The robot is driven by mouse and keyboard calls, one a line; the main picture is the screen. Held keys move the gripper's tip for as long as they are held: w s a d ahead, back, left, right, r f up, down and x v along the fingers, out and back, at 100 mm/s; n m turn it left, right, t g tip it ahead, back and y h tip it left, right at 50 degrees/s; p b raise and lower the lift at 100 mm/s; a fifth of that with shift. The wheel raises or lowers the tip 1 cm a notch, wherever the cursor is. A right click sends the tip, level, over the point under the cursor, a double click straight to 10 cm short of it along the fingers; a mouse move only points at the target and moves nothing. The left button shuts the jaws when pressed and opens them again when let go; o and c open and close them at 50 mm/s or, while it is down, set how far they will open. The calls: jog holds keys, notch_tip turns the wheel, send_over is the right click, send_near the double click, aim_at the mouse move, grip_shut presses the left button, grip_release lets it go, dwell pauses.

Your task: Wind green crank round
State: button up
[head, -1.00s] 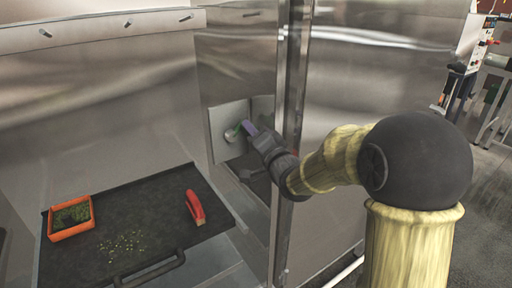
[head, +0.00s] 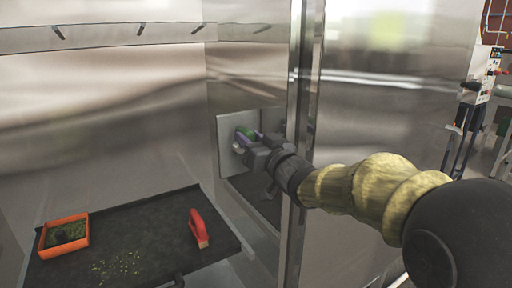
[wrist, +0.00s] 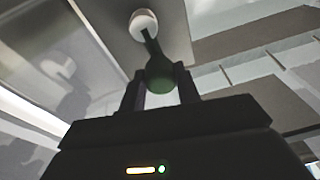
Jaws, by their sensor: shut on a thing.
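The green crank (head: 247,132) is on a pale square plate (head: 227,150) on the metal wall inside the cabinet. In the wrist view the crank's round green knob (wrist: 160,76) sits between my two fingers, and a thin green arm runs from it up to a white round hub (wrist: 143,23). My gripper (head: 252,139) is shut on the knob; it also shows in the wrist view (wrist: 160,90). My gripper partly hides the hub in the head view.
A black tray (head: 150,228) lies below left, with an orange box (head: 64,250) of green bits, loose crumbs and a red-handled tool (head: 198,228) on it. A metal door post (head: 298,130) stands close beside my arm.

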jog(key=shift+s+a+f+n+b, duration=0.1)
jog(key=shift+a+f+n+b, duration=0.15)
jog(key=shift+n, duration=0.45)
jog(key=o, duration=0.7)
jog(key=shift+r, duration=0.1)
jog(key=b+v, duration=0.1)
jog(key=v, duration=1.6)
jog(key=shift+s+d+b, duration=0.15)
jog(key=shift+d+b, duration=0.1)
jog(key=shift+b, duration=0.15)
jog(key=shift+o, duration=1.4)
jog(key=shift+r, duration=0.15)
jog(key=w+a+r+p, duration=0.1)
jog(key=p, duration=0.5)
jog(key=w+a+r+h+p, duration=0.1)
jog(key=p, duration=0.5)
jog(key=shift+a+r+g+h, duration=0.1)
jog(key=shift+a+g+h, duration=0.2)
jog(key=shift+g, duration=0.1)
